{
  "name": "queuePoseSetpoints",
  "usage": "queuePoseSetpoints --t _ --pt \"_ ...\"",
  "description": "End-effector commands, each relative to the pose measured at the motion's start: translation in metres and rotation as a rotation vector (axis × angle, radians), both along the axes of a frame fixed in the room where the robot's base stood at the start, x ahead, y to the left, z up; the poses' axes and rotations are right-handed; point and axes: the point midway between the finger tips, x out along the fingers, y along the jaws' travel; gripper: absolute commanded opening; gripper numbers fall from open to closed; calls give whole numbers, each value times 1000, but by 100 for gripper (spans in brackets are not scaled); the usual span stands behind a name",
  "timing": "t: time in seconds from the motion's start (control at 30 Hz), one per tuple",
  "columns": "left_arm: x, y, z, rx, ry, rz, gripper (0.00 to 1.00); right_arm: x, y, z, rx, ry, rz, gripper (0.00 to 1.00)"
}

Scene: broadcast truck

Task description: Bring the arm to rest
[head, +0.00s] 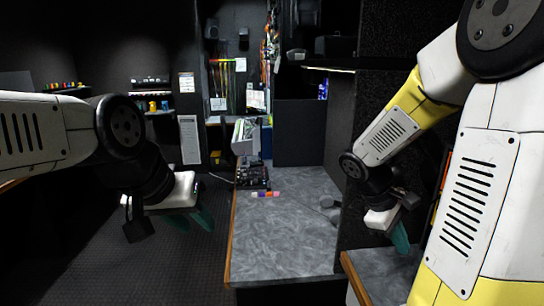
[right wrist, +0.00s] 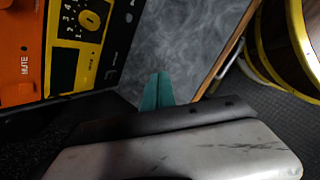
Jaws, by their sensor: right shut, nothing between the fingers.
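My right arm comes in from the right in the head view and points downward. Its gripper (head: 400,238) hangs over the near right counter, beside a dark wall panel. In the right wrist view the teal fingertips (right wrist: 157,90) are together with nothing between them, above the grey counter top (right wrist: 195,40). My left arm comes in from the left in the head view. Its gripper (head: 192,220) is in the air left of the central counter, over the dark floor, with its teal fingers apart and empty.
The central grey counter (head: 280,235) has a wooden edge and holds a dark device (head: 253,177) and small coloured blocks (head: 265,194). An orange panel marked MUTE (right wrist: 22,50) and a yellow dial panel (right wrist: 85,30) stand close left in the right wrist view. The dark floor (head: 185,265) is clear.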

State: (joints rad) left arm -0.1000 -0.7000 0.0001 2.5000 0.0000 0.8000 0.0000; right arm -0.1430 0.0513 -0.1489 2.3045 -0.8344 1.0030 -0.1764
Motion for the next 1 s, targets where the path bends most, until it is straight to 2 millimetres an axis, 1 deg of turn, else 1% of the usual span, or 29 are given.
queuePoseSetpoints --t 0.03,0.1,0.27,0.4,0.5,0.6,0.7,0.8,1.0 --pt "0 0 0 0 0 0 36 -8 11 10 60 -60 -45 0" --pt "0 0 0 0 0 0 36 -17 29 20 148 -136 -110 0" --pt "0 0 0 0 0 0 36 -37 70 46 353 -303 -248 0" --pt "0 0 0 0 0 0 36 -52 106 72 538 -443 -357 0" --pt "0 0 0 0 0 0 36 -62 128 90 658 -527 -422 0" --pt "0 0 0 0 0 0 36 -70 145 104 754 -588 -472 0" --pt "0 0 0 0 0 0 36 -75 155 114 818 -628 -502 0" --pt "0 0 0 0 0 0 36 -78 161 119 851 -645 -519 0" --pt "0 0 0 0 0 0 36 -78 162 120 859 -649 -523 0"
